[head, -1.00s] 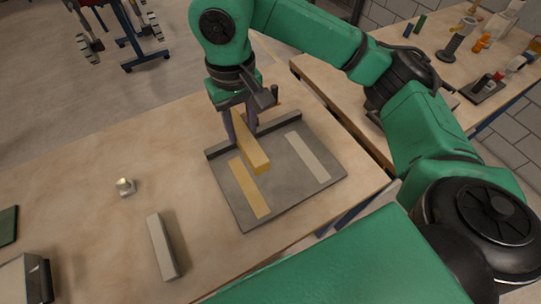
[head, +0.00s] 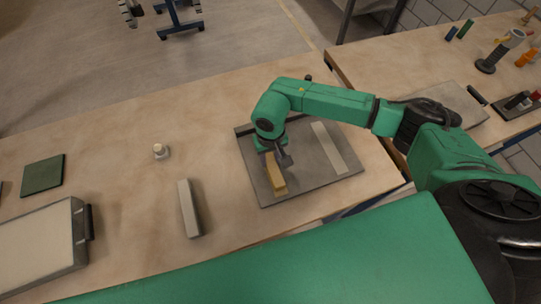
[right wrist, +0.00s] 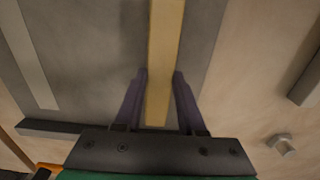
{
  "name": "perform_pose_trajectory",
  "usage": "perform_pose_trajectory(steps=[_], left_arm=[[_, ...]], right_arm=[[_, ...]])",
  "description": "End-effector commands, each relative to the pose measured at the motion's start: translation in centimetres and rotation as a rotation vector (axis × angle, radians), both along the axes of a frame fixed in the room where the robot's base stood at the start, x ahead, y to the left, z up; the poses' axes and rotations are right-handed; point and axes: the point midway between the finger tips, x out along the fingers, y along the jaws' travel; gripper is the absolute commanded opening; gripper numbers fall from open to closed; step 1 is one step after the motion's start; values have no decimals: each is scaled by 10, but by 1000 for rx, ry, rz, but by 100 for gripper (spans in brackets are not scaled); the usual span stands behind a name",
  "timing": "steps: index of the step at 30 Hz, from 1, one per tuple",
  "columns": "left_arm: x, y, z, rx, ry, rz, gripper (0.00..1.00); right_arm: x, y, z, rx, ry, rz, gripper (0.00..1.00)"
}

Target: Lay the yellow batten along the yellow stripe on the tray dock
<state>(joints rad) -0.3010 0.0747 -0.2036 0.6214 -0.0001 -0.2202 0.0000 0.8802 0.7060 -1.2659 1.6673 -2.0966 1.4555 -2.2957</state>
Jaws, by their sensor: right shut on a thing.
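The yellow batten (head: 276,177) is over the left part of the grey tray dock (head: 318,177) in the head view. My right gripper (head: 272,154) is shut on it from above. In the right wrist view the batten (right wrist: 165,45) runs lengthwise between the two purple fingers of the gripper (right wrist: 160,78), with the dock (right wrist: 90,60) below. The yellow stripe does not show; the batten and my arm cover that area. I cannot tell whether the batten touches the dock. The dock's pale stripe (head: 328,147) is bare. My left gripper is not in view.
A grey-white batten (head: 189,208) lies on the bench left of the dock. A small metal knob (head: 161,151), a green pad (head: 43,174) and a pale box (head: 40,240) are further left. A second bench (head: 420,55) stands at the right.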

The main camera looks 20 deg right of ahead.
Motion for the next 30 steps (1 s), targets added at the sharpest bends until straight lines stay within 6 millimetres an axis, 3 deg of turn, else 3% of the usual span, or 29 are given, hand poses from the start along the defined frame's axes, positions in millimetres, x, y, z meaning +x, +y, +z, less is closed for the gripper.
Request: perform_pose_trajectory(steps=[5,6,8,20,23,30], left_arm=[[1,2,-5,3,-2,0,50],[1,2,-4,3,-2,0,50],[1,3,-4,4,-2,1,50],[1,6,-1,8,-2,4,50],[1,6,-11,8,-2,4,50],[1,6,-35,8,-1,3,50]], right_arm=[[0,0,-4,0,0,-1,0],[0,0,-3,0,0,-1,47],[0,0,-2,0,0,-1,69],[1,0,4,1,-2,-1,69],[2,0,20,1,-6,1,69],[2,0,85,1,-7,0,69]])
